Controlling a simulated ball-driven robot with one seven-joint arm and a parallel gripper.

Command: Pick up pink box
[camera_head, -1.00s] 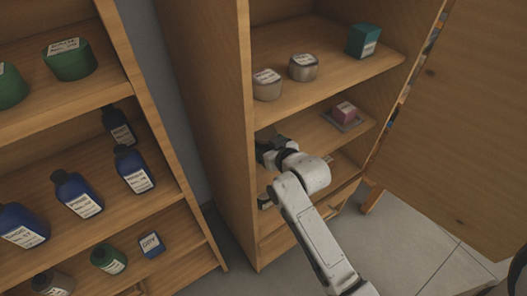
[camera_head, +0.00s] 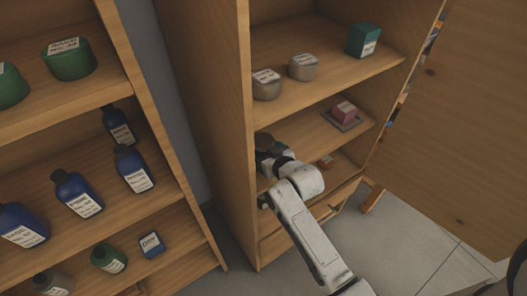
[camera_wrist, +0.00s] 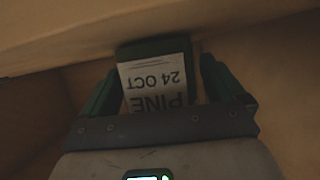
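The pink box (camera_head: 345,109) sits on a small dark tray (camera_head: 343,122) on the cabinet's middle shelf, to the right, with a white label. My gripper (camera_wrist: 160,75) is well left of it, inside the cabinet's left part; in the head view my arm mostly hides it. In the wrist view the two dark green fingers stand either side of a dark green box (camera_wrist: 155,47) labelled "PINE 24 OCT". A gap shows between this box and the right finger, so the gripper looks open around it. The pink box is not in the wrist view.
Two pale round containers (camera_head: 303,67) and a teal box (camera_head: 363,40) stand on the upper shelf (camera_head: 325,75). A small reddish item (camera_head: 326,161) lies on the lower shelf. The cabinet door (camera_head: 455,130) stands open at right. The left shelving holds several bottles.

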